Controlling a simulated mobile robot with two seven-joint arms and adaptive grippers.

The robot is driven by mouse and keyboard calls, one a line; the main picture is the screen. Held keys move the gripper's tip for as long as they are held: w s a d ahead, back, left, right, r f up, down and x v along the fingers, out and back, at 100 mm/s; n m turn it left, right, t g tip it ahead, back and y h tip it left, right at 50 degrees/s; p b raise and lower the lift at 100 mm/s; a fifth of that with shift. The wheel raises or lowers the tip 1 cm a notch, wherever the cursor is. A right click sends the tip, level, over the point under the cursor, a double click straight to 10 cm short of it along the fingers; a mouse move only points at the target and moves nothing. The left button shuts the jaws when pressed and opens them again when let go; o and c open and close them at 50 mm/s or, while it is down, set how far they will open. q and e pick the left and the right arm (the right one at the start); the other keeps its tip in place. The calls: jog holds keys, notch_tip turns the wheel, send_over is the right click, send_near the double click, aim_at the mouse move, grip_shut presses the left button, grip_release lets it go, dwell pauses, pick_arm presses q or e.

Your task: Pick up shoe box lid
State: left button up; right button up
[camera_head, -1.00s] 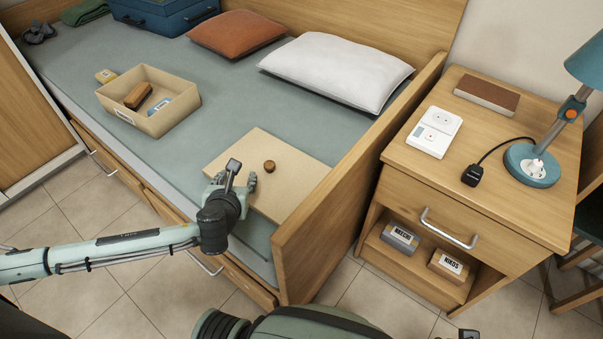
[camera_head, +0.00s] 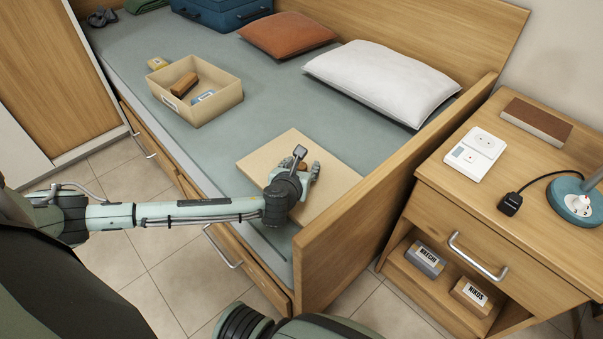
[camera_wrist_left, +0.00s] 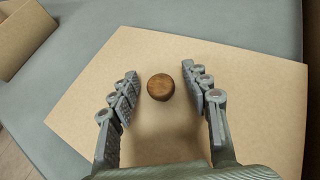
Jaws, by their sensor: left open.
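The tan shoe box lid (camera_head: 335,187) lies flat on the bed, close to the wooden end board. In the left wrist view the lid (camera_wrist_left: 240,70) fills most of the picture, with a round brown wooden knob (camera_wrist_left: 161,87) on it. My left gripper (camera_head: 298,168) is over the lid and hides the knob in the head view. In the wrist view the left gripper (camera_wrist_left: 159,72) is open, with a finger on either side of the knob and a gap on both sides. Its height above the lid is hard to tell. My right gripper is not in view.
An open tan box (camera_head: 212,112) with a brown block (camera_head: 184,84) and a small blue-labelled item stands on the bed. The bed's end board (camera_head: 400,190) rises right of the lid. A white pillow (camera_head: 380,82) lies behind. The nightstand (camera_head: 440,200) stands at right.

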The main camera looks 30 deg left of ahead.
pick_arm(q)
grip_shut()
jog(key=shift+r, duration=0.15)
